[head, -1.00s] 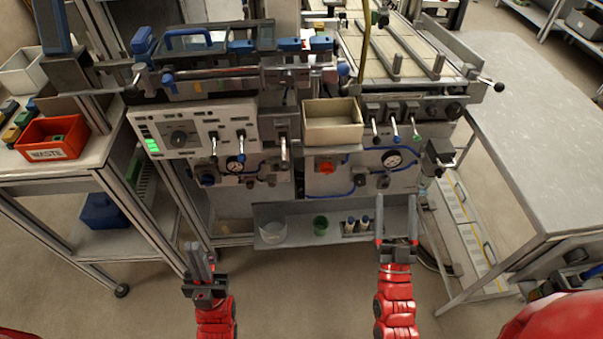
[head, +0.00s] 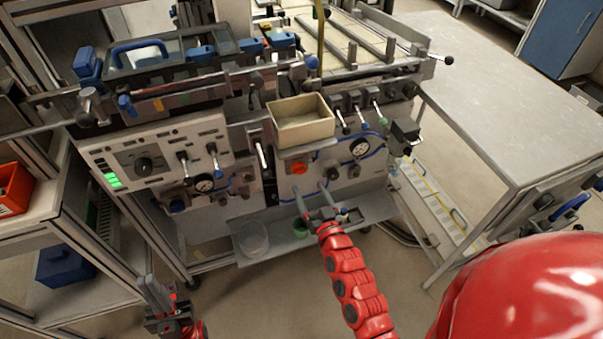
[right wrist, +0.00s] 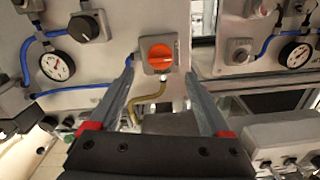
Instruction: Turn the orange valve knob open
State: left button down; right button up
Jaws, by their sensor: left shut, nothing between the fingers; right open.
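The orange valve knob (head: 299,168) is on the front panel of the machine, below the beige bin. In the right wrist view the knob (right wrist: 160,56) is round with a raised grip bar, on a grey square plate. My right gripper (head: 312,197) is open and empty, a little below and in front of the knob. In the right wrist view the knob shows between and beyond the two fingers, apart from them. My left gripper (head: 157,295) is shut and empty at the lower left, in front of the machine and away from the knob.
A beige bin (head: 303,128) juts out above the knob. A pressure gauge (head: 360,147) and blue hoses are to its right. A lower shelf (head: 355,217) holds a clear cup (head: 253,240) and a green cup. A control panel (head: 150,160) is at the left.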

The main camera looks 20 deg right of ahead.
aim_at(301, 173)
jog(key=w, duration=0.7)
jog(key=shift+a, duration=0.15)
jog(key=shift+s, duration=0.1)
grip_shut()
